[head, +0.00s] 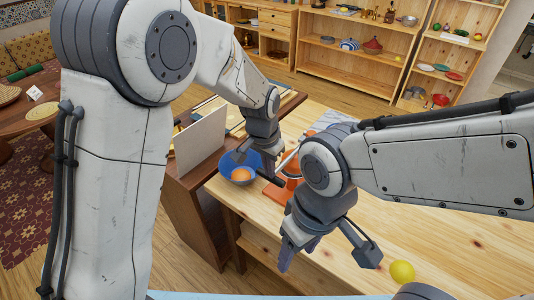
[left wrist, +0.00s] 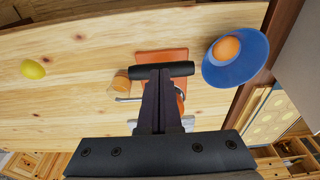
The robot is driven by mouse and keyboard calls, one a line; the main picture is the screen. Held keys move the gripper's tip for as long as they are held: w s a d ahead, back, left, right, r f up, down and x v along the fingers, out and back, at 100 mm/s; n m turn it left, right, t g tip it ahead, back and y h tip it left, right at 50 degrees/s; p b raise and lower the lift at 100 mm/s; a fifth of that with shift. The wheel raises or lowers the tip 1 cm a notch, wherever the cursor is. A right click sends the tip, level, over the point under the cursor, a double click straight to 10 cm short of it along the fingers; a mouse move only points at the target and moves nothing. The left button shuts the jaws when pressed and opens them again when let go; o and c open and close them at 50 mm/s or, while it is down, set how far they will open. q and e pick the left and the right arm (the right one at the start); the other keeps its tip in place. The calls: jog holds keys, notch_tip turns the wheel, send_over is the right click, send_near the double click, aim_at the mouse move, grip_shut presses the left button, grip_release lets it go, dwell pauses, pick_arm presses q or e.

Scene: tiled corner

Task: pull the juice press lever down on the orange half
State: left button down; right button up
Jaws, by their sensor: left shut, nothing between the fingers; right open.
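The juice press (head: 292,183) stands on the wooden table, mostly hidden behind my arms. Its orange base also shows in the left wrist view (left wrist: 150,57). The lever's black grip (left wrist: 165,70) lies across the tips of my left gripper (left wrist: 160,82), which is shut with nothing between its fingers. I cannot tell whether they touch. In the head view my left gripper (head: 260,162) is above the press, by the grip (head: 271,178). My right gripper (head: 325,257) is open and empty, nearer the front edge. The orange half in the press is hidden.
A blue bowl (left wrist: 212,76) holding an orange (left wrist: 226,48) stands beside the press. A small orange-tinted cup (left wrist: 121,84) is on its other side. A lemon (head: 402,271) lies on the table near my right gripper. The table's right part is clear.

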pick_arm(q)
notch_tip(320, 180, up, 14)
jog(key=s+a, duration=0.1)
jog(key=s, duration=0.1)
jog(key=shift+s+a+f, duration=0.15)
jog(key=shift+a, duration=0.2)
dwell(1.6)
jog(key=s+a+f+b, duration=0.1)
jog(key=s+f, duration=0.2)
jog(key=s, duration=0.4)
jog(key=s+a+f+g+b, duration=0.1)
jog(key=s+f, duration=0.3)
jog(key=s, duration=0.4)
jog(key=s+f+b, duration=0.2)
jog(key=s+f, duration=0.1)
jog(key=s, duration=0.5)
jog(key=shift+a+f, duration=0.15)
jog(key=shift+a, duration=0.25)
